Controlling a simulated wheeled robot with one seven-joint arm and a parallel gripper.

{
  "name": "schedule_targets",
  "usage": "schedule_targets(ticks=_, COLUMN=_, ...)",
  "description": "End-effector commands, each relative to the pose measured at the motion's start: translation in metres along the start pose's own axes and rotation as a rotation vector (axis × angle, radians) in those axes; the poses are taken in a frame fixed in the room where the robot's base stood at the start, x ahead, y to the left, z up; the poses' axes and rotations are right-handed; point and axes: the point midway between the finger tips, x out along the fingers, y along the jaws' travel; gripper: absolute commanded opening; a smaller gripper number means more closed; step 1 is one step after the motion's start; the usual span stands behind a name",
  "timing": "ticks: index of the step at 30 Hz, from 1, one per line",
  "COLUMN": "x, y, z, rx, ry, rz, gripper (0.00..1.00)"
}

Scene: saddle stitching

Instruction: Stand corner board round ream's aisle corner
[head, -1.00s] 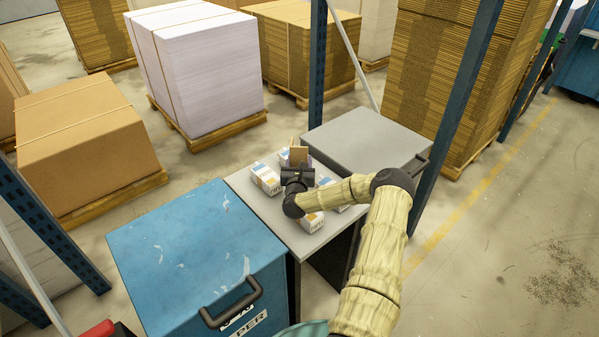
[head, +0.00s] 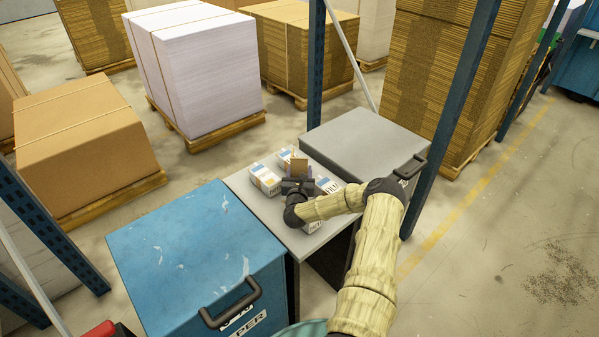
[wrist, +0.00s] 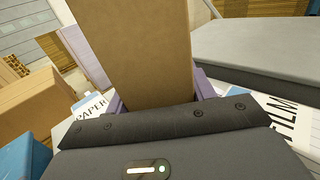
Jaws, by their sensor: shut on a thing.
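My gripper (head: 298,184) is shut on a brown corner board (head: 299,166), above the grey top of a low cabinet (head: 246,187). In the wrist view the board (wrist: 140,45) rises between the purple fingers of my gripper (wrist: 147,85). Several white wrapped reams with blue and tan labels stand around it: one at the left (head: 264,179), one behind (head: 286,158), one at the right (head: 328,186) and one in front (head: 312,227), partly covered by my wrist. The board's lower end is hidden, so I cannot tell whether it touches a ream or the top.
A blue cabinet (head: 190,250) with a black handle stands at the near left. A grey lidded unit (head: 365,140) adjoins at the right rear. A blue rack post (head: 455,125) rises on the right. Pallet stacks (head: 205,70) stand behind; the floor at right is clear.

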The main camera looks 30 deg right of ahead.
Motion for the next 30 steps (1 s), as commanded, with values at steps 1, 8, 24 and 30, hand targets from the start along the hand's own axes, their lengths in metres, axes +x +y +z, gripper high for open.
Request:
schedule_targets(ticks=1, x=0.000, y=0.000, z=-0.003, rx=0.000, ry=0.000, rz=0.000, gripper=0.31)
schedule_targets(ticks=8, x=0.000, y=-0.001, z=-0.001, rx=0.000, ry=0.000, rz=-0.001, gripper=0.76)
schedule_targets(ticks=24, x=-0.024, y=0.000, z=-0.001, rx=0.002, ry=0.002, rz=0.002, gripper=0.76)
schedule_targets(ticks=30, x=-0.055, y=0.000, z=-0.001, rx=0.002, ry=0.003, rz=0.002, gripper=0.76)
